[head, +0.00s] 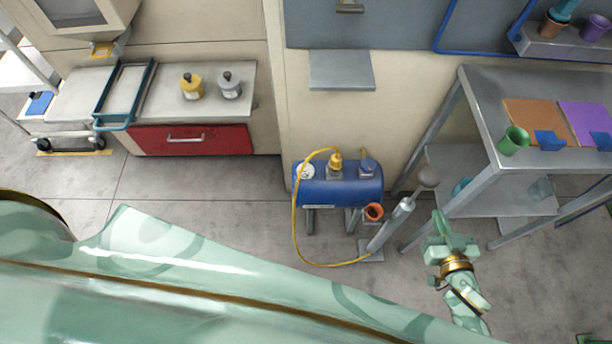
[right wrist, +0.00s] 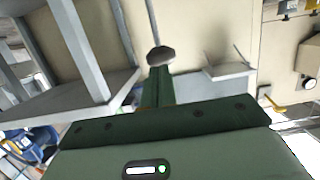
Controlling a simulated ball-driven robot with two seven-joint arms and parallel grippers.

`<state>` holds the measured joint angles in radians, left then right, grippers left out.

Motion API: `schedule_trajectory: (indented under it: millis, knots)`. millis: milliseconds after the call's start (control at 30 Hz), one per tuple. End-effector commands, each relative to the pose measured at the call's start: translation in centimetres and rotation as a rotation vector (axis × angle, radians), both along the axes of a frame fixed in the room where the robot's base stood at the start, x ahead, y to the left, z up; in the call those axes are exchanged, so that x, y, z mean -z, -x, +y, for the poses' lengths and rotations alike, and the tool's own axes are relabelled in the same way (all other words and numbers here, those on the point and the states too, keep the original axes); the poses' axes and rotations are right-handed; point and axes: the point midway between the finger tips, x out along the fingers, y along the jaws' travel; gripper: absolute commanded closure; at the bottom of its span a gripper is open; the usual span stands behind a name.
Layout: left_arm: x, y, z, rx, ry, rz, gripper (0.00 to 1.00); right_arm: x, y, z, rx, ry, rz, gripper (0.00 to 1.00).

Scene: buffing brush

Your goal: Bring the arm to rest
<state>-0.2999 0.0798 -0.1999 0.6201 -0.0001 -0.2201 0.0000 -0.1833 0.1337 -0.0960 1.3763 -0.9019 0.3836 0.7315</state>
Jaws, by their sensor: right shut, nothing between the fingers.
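My right gripper (head: 440,218) is at the lower right of the head view, in front of the grey metal table. Its fingers are together and empty. In the right wrist view the shut green fingers (right wrist: 158,88) point up the picture. My left gripper is not in view.
The grey table (head: 490,90) holds a green cup (head: 514,141) and coloured mats. A blue tank (head: 338,186) with a yellow hose (head: 294,215) stands left of the post. A red drawer (head: 192,140) is further left. Bare floor lies between the drawer and the tank.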

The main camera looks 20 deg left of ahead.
Motion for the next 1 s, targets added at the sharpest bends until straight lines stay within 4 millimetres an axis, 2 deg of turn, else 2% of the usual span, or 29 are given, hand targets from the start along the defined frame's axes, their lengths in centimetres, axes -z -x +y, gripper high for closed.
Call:
schedule_trajectory:
  millis: [533, 633, 667, 767, 800, 867, 900, 967, 1000]
  knots:
    - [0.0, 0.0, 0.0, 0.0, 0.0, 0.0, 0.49, 0.0, 0.0, 0.0, -0.001, 0.005, -0.002, 1.0]
    - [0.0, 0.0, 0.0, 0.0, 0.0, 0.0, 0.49, 0.5, 0.0, -0.5, 0.006, 0.088, -0.006, 1.0]
    - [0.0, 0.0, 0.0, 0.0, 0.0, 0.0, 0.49, 1.6, 0.3, -1.2, 0.023, 0.132, 0.015, 1.0]
    - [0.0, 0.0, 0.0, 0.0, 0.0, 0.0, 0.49, 7.1, 3.0, -3.0, 0.074, 0.247, 0.16, 1.0]
    - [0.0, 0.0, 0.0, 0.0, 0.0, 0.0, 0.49, 9.7, 4.9, -3.6, 0.087, 0.286, 0.24, 1.0]
    - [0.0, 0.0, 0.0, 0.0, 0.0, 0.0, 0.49, 13.8, 8.6, -4.5, 0.097, 0.341, 0.377, 1.0]
    - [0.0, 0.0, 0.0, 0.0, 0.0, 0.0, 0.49, 16.3, 11.4, -4.9, 0.096, 0.373, 0.468, 1.0]
    - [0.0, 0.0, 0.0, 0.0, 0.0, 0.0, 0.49, 19.6, 15.8, -5.3, 0.087, 0.412, 0.605, 1.0]
    - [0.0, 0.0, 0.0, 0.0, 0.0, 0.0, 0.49, 21.4, 19.0, -5.5, 0.078, 0.433, 0.695, 1.0]
